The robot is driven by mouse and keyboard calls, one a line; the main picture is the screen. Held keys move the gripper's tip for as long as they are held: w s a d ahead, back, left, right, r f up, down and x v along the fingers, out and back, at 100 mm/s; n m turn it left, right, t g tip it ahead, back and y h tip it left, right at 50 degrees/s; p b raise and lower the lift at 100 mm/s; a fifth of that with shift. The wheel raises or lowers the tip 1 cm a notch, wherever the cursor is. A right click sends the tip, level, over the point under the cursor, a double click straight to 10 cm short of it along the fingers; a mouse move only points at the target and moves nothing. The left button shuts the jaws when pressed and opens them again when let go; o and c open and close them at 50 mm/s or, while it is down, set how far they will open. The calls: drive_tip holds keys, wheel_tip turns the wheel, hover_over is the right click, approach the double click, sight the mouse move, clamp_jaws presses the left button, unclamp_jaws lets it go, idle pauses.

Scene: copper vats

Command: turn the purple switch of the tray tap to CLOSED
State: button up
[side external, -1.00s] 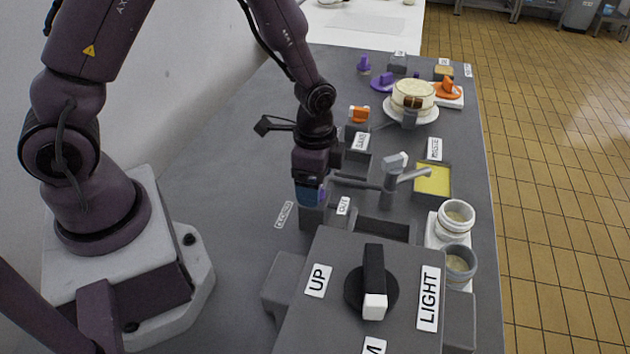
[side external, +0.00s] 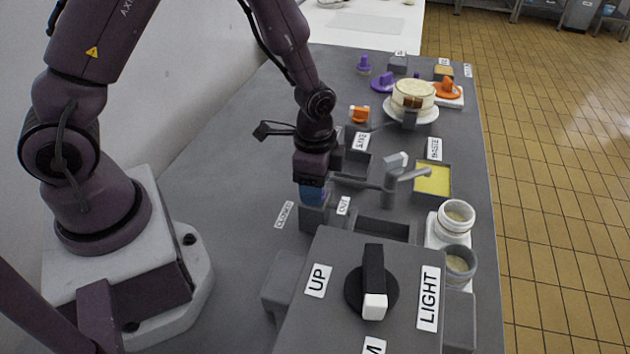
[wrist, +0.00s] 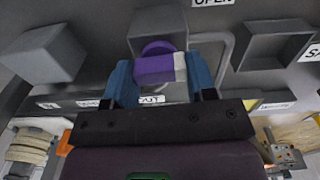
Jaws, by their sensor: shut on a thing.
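The purple switch (wrist: 154,70) sits on a grey block (wrist: 160,22) in the wrist view. Its pale tip points right in that view. My gripper (wrist: 162,80) is shut on the switch, with a blue finger on either side. In the side view my gripper (side external: 313,190) points down onto the grey block (side external: 313,217), and its fingers hide the switch. The CLOSED label (side external: 285,214) lies left of this block and the OUT label (side external: 343,205) right of it. A grey tap pipe (side external: 360,184) stands to the right.
A large grey box (side external: 345,260) with a black knob (side external: 374,280) stands close in front. White and grey jars (side external: 456,218), a yellow-filled tray (side external: 433,180) and a cake (side external: 412,96) lie to the right. The counter left of my gripper is clear.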

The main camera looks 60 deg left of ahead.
drive_tip(key=n, duration=0.4)
drive_tip(key=shift+n, duration=0.4)
drive_tip(key=n, duration=0.9)
drive_tip(key=shift+n, duration=1.7)
drive_tip(key=o, duration=0.9)
drive_tip(key=shift+o, duration=0.2)
